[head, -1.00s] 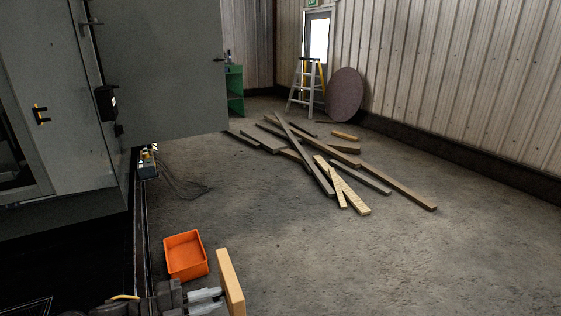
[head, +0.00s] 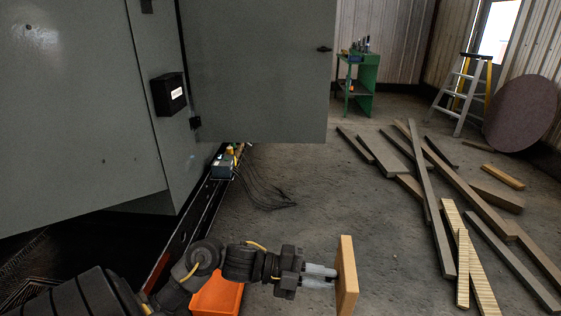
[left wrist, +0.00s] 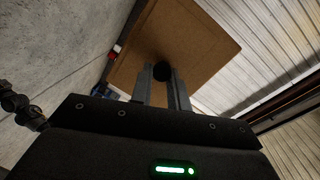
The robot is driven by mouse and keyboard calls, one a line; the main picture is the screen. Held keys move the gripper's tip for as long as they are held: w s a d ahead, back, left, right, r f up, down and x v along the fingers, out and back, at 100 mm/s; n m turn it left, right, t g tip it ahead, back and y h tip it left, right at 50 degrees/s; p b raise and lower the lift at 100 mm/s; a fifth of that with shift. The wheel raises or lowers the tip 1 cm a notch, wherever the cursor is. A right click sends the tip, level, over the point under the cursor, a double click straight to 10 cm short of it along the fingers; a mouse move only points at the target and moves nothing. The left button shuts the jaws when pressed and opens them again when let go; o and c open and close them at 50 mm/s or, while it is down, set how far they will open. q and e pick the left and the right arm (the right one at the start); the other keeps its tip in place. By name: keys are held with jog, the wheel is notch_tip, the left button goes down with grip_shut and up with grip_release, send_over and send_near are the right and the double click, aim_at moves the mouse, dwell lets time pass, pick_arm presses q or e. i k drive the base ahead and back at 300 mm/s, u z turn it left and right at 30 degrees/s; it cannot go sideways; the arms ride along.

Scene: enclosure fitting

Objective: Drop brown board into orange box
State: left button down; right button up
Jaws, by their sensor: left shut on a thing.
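The brown board (head: 347,277) is held upright, edge-on to the head camera, by my left gripper (head: 333,277). In the left wrist view the board (left wrist: 185,40) shows its broad face, with a dark round spot between the fingers of the gripper (left wrist: 162,85). The left gripper is shut on the board. The orange box (head: 217,297) is on the floor at the bottom of the head view, left of the board. My left forearm passes in front of it and hides part of it; its inside is mostly hidden. My right gripper is not in view.
A grey cabinet with an open door (head: 258,70) stands at the left. Several loose planks (head: 440,215) lie on the floor at the right. A green stand (head: 362,85), a stepladder (head: 464,92) and a round brown disc (head: 520,113) are at the back. Floor between is clear.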

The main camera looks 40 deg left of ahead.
aim_at(220, 291)
jog(key=u, duration=0.4)
jog(key=i, duration=2)
jog(key=u, duration=1.95)
jog(key=i, duration=1.15)
jog(key=u, duration=0.8)
